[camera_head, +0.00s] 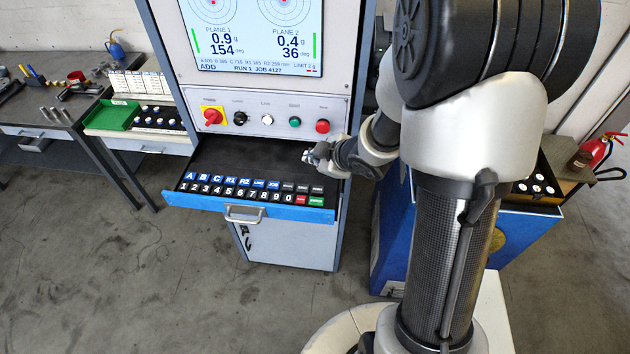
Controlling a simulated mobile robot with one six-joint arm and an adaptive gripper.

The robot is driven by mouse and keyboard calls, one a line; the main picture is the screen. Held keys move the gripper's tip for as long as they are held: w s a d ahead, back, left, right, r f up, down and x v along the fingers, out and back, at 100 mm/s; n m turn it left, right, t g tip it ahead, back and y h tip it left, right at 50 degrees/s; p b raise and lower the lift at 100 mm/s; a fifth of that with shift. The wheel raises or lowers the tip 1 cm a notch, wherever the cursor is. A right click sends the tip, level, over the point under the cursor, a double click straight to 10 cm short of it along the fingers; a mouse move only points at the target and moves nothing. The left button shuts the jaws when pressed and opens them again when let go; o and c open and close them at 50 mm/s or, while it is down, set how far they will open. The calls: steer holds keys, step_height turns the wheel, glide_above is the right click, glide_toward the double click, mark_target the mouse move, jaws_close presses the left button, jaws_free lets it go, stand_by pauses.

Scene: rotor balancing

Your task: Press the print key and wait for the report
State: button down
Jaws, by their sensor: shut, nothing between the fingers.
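The pull-out keyboard drawer (215,203) of the cabinet is out, with two rows of keys. The upper row has blue keys (230,181) marked A, B, C, R1, R2, then dark grey keys (302,188). The lower row has black number keys, a red key (301,199) and a green key (316,201). The small labels are too small to read, so I cannot tell which is the print key. My gripper (309,157) is shut and empty, behind and above the right end of the keys. The screen (252,38) shows plane 1 at 0.9 g, 154, and plane 2 at 0.4 g, 36.
A panel above the drawer carries a red-and-yellow switch (213,115), a black knob (240,118) and white, green and red buttons. A bench with a green tray (112,116) stands left. A blue cabinet (520,235) stands right, partly behind my arm. The floor in front is clear.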

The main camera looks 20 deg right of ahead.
mark_target(315, 191)
steer(key=shift+f, duration=0.1)
step_height(315, 191, down, 9)
steer(key=b, duration=0.8)
steer(key=shift+r, duration=0.2)
steer(key=shift+f+b, duration=0.15)
steer(key=shift+b, duration=0.2)
stand_by(0.7)
steer(key=shift+f, duration=0.25)
